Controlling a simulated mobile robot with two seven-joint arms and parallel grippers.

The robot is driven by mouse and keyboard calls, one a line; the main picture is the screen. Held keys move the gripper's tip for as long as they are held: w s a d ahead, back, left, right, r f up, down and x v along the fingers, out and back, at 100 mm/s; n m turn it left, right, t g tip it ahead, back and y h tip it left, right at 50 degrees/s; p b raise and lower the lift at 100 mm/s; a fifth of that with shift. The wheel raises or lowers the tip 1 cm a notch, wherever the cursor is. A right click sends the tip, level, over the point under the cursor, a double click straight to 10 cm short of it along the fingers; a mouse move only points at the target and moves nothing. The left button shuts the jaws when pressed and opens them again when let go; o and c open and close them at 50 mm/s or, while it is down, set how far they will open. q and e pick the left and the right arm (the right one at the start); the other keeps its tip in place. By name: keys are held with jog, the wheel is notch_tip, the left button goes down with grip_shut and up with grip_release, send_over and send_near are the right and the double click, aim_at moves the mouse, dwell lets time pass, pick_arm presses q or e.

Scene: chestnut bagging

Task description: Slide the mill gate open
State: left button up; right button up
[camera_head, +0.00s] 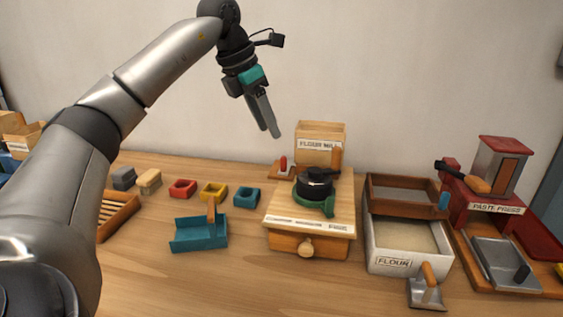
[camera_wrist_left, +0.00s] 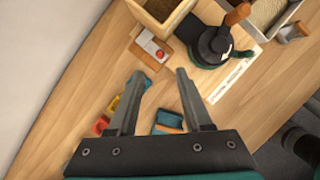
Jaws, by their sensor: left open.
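The flour mill (camera_head: 320,147) stands at the back of the table, a wooden box with a "FLOUR MILL" label; it also shows in the left wrist view (camera_wrist_left: 160,15). At its left foot is a low wooden slide piece with a red knob (camera_head: 283,164), which I take for the gate; in the left wrist view the red knob (camera_wrist_left: 159,53) sits on a pale plate. My left gripper (camera_head: 272,132) is open and empty, in the air above and slightly left of the knob. In the left wrist view its fingertips (camera_wrist_left: 159,76) point toward the slide piece. My right gripper is not seen.
A black pot-like part with a wooden handle (camera_head: 314,184) sits on the mill's wooden base (camera_head: 309,240). Small red (camera_head: 183,189), yellow (camera_head: 213,192) and blue (camera_head: 247,197) trays lie left. A flour bin (camera_head: 393,263) and paste press (camera_head: 497,208) stand right.

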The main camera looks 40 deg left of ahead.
aim_at(282, 157)
pick_arm(q)
jog(key=b+x, duration=0.2)
jog(key=x, duration=0.5)
jog(key=shift+w+f+b, duration=0.1)
jog(key=shift+f+b, duration=0.2)
jog(key=shift+b, duration=0.05)
jog(key=shift+b+x, duration=0.35)
jog(key=shift+x, duration=0.65)
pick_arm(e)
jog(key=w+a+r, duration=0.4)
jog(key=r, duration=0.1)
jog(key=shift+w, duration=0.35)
pick_arm(q)
jog(key=shift+d, duration=0.1)
grip_shut()
jog(key=shift+r, duration=0.1)
